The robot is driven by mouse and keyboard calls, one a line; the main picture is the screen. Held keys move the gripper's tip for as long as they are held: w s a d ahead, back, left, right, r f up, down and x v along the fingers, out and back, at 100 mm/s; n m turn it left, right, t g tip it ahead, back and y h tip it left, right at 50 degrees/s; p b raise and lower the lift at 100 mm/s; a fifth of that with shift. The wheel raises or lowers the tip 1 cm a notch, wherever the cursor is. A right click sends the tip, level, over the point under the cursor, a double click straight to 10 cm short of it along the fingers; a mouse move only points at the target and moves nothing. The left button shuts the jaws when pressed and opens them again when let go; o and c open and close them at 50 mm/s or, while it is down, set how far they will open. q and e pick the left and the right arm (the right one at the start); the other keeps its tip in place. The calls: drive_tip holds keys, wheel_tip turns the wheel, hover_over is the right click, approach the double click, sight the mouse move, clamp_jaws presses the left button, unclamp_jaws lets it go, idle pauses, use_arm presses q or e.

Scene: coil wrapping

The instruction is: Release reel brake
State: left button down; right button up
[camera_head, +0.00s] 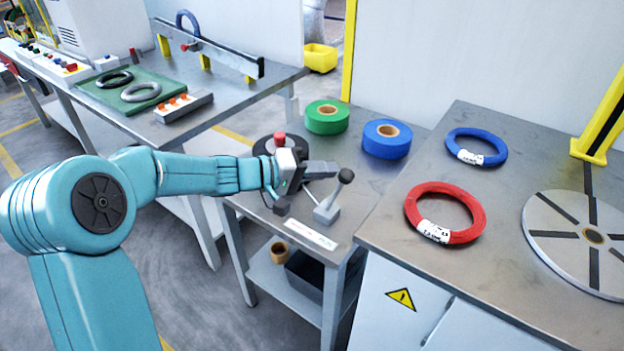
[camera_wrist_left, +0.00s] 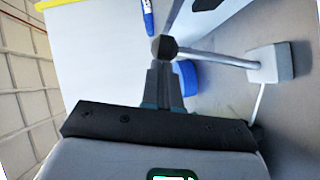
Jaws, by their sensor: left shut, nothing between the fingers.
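The brake lever (camera_head: 346,177) has a black ball knob on a thin rod rising from a small grey block (camera_head: 327,211) on the middle table. A dark reel with a red knob (camera_head: 279,139) sits partly hidden behind my left gripper. My left gripper (camera_head: 330,168) is just left of the lever knob in the head view, its fingers shut and empty. In the left wrist view the shut fingertips (camera_wrist_left: 163,66) point at the black knob (camera_wrist_left: 165,47), which shows at their tips; I cannot tell whether they touch. The grey block (camera_wrist_left: 270,63) is to the right. My right gripper is not in view.
A green tape roll (camera_head: 327,118) and a blue tape roll (camera_head: 387,139) stand behind the lever. On the right table are a red coil (camera_head: 445,212), a blue coil (camera_head: 476,146) and a round turntable (camera_head: 580,241). A label strip (camera_head: 310,236) lies at the table's front edge.

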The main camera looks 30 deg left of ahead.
use_arm(q)
drive_tip(key=shift+s+d+f+m+y+b, duration=0.15)
drive_tip(key=shift+d+m+y+b, duration=0.35)
drive_tip(key=shift+d+b, duration=0.6)
drive_tip(key=shift+d+g, duration=0.1)
drive_tip(key=shift+g, duration=0.2)
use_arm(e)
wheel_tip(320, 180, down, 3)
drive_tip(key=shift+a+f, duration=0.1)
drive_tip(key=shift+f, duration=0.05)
use_arm(q)
drive_tip(key=shift+d+f+m, duration=0.1)
drive_tip(key=shift+d+m, duration=0.05)
drive_tip(key=shift+m, duration=0.15)
